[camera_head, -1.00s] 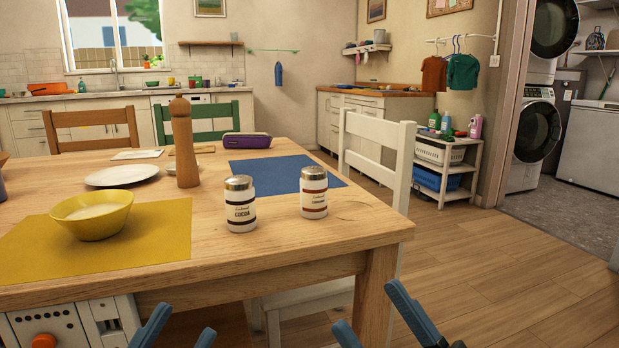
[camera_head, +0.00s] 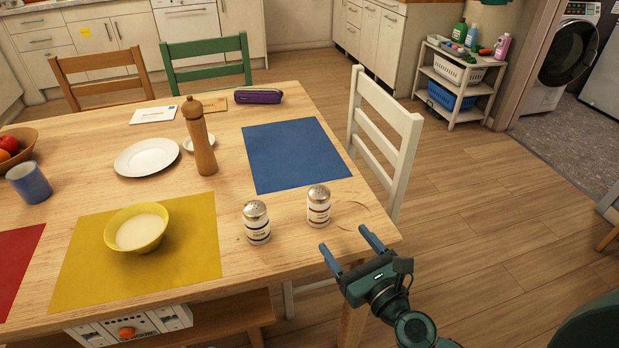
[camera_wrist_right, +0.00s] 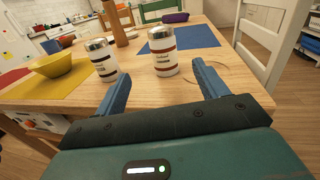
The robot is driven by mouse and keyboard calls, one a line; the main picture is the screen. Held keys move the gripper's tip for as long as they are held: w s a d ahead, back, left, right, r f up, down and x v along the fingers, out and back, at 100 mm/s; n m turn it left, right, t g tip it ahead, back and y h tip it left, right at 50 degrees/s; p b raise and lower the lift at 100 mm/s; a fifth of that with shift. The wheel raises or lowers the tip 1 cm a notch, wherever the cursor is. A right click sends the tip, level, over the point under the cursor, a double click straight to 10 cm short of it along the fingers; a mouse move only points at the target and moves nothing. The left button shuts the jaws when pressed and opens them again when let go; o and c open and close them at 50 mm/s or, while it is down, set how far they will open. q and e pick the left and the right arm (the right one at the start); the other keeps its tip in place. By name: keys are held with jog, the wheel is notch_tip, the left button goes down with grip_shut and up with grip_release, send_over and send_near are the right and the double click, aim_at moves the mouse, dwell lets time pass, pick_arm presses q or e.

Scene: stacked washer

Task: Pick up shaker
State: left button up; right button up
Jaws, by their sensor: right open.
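Two white shakers with metal tops stand upright on the wooden table near its front right corner. The left shaker (camera_head: 257,223) has a dark band; the right shaker (camera_head: 319,207) has a reddish band. My right gripper (camera_head: 352,250) is open and empty, at the table's front right edge, just short of the right shaker. In the right wrist view the right shaker (camera_wrist_right: 163,52) stands beyond and between the open fingers (camera_wrist_right: 163,85), and the left shaker (camera_wrist_right: 102,61) stands beyond the left finger. Neither shaker is touched. My left gripper is not in view.
A yellow bowl (camera_head: 137,229) sits on a yellow mat (camera_head: 195,255) to the left. A wooden pepper mill (camera_head: 201,140) and a blue mat (camera_head: 290,155) lie behind the shakers. A white chair (camera_head: 385,135) stands at the table's right side.

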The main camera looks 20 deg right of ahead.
aim_at(325, 209)
jog(key=p+x, duration=0.1)
jog(key=x, duration=0.7)
jog(key=shift+d+f, duration=0.1)
jog(key=shift+p+x, duration=0.35)
jog(key=shift+x, duration=2.3)
jog(key=shift+d, duration=0.15)
jog(key=shift+c, duration=0.2)
jog(key=c, duration=1.1)
